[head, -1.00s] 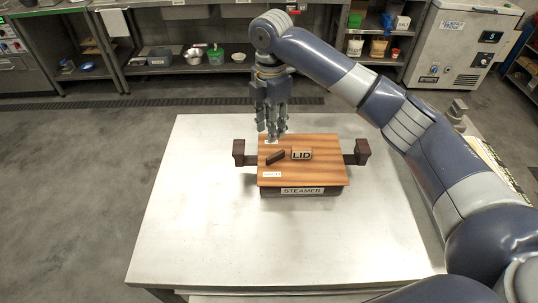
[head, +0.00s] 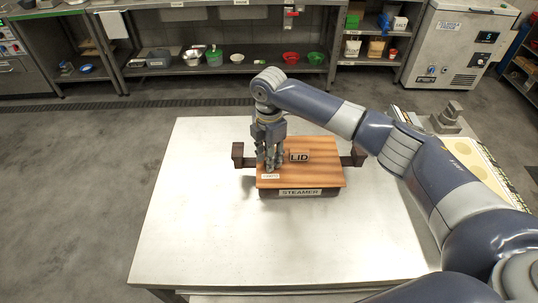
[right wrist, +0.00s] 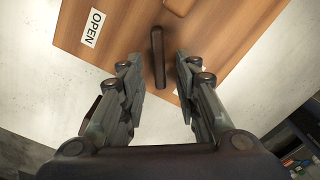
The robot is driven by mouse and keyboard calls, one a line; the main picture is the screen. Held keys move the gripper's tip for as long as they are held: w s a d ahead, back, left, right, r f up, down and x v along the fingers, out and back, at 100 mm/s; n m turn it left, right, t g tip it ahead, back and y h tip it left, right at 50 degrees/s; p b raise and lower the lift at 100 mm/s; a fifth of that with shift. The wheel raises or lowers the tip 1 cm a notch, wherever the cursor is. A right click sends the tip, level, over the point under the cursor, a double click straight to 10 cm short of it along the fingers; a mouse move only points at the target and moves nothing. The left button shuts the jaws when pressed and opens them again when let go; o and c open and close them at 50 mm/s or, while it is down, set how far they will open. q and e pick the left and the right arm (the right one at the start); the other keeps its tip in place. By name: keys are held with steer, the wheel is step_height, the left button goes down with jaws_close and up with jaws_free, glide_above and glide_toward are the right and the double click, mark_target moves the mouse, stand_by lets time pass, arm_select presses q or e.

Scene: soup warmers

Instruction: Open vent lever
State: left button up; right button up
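A brown steamer (head: 300,192) labelled STEAMER stands on the table under a wooden lid (head: 325,175). A block marked LID (head: 300,156) sits on the lid. The dark vent lever (right wrist: 158,57) shows in the right wrist view, lying on the wood between the lines of my fingers, just beyond the tips. In the head view my right gripper (head: 270,165) covers it, pointing down over the lid's left part. In the right wrist view the gripper (right wrist: 158,65) is open, one finger on each side of the lever, with gaps. An OPEN label (right wrist: 92,28) is left of the lever. My left gripper is not in view.
Dark handles (head: 237,155) stick out at the steamer's sides. The metal table (head: 200,240) is otherwise clear around it. A side surface with pale round patches (head: 475,165) is at the right. Shelves with bowls (head: 292,58) and a white cabinet (head: 455,45) stand behind.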

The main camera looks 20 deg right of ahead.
jaws_close()
